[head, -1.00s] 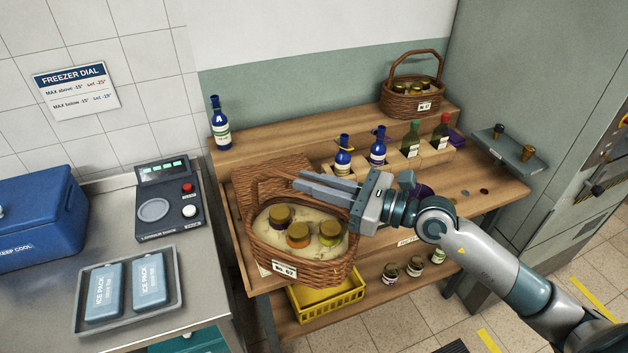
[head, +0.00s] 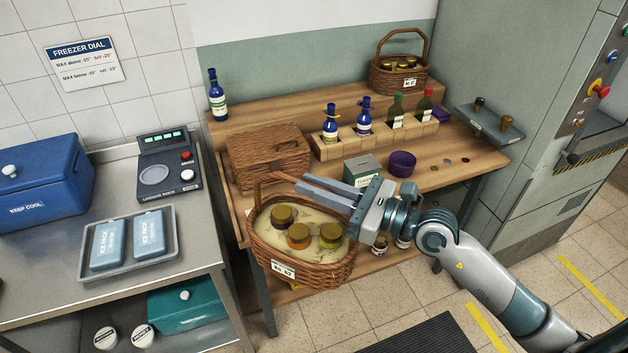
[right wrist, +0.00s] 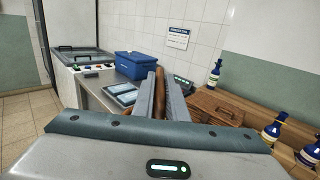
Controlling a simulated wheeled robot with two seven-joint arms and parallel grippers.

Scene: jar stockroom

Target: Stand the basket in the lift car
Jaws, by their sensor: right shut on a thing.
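A wicker basket (head: 300,266) with a cloth lining, a label and several lidded jars hangs in front of the wooden bench. My right gripper (head: 330,192) is shut on its handle, which also shows between the fingers in the right wrist view (right wrist: 158,95). The basket looks roughly upright. Another wicker basket (head: 398,80) with jars stands on the bench's back shelf at the right. A grey-green cabinet with coloured buttons (head: 597,90) stands at the right; whether it is the lift is unclear. My left gripper is not in view.
A steel counter (head: 60,290) with a tray and blue cooler (head: 45,190) is at left.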

